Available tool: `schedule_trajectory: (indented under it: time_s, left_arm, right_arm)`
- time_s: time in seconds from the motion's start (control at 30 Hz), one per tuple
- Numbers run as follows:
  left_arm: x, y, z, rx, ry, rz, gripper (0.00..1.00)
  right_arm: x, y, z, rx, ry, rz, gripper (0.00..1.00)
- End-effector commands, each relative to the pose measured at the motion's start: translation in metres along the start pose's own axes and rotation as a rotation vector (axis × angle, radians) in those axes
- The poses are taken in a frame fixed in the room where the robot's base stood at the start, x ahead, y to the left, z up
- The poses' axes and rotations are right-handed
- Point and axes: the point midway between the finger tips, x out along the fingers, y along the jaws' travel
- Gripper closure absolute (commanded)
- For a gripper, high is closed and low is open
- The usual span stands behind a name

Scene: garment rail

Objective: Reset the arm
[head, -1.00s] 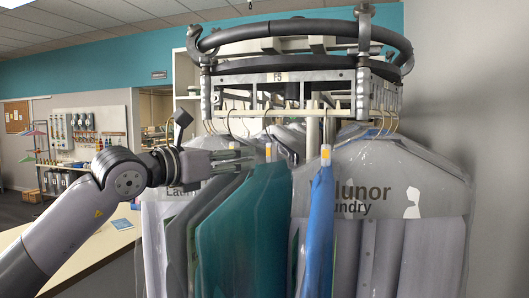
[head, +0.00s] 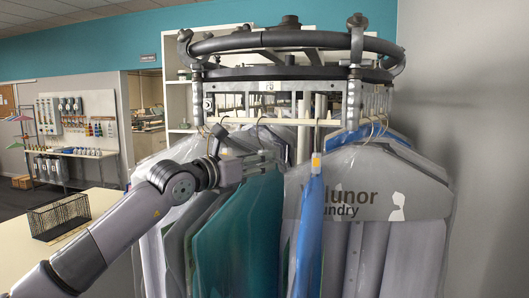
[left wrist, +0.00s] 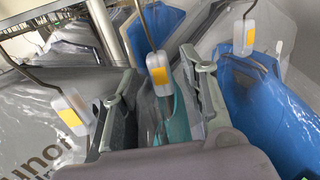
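My left gripper (head: 268,162) is at the garment rail (head: 285,73), just above the shoulder of a teal garment (head: 240,235). In the left wrist view its two fingers stand apart. A white tag with a yellow patch (left wrist: 159,75) on a hanger hook shows between them, with teal cloth below. I cannot tell whether the fingers touch it. To the right in the head view hang a blue garment (head: 309,235) and a clear-bagged garment with printed lettering (head: 375,205). My right gripper is not in view.
Garments hang close together on both sides of the left gripper. A pale counter (head: 25,262) with a black wire basket (head: 58,216) is at the left. A grey wall (head: 465,150) stands at the right. Shelves (head: 75,152) are at the back left.

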Motion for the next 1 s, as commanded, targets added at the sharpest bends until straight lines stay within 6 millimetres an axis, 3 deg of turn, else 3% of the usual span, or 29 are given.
schedule_trajectory:
  time_s: [0.3,0.73,1.0]
  left_arm:
    - [0.024,0.000,0.001,-0.001,0.000,0.000,0.60]
    - [0.029,0.000,0.000,0.001,0.000,0.001,0.60]
    - [0.029,0.000,0.000,0.001,0.000,0.001,0.77]
  right_arm:
    - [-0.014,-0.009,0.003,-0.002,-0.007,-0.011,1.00]
    - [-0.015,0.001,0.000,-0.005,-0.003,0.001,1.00]
    - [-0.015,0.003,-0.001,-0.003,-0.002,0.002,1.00]
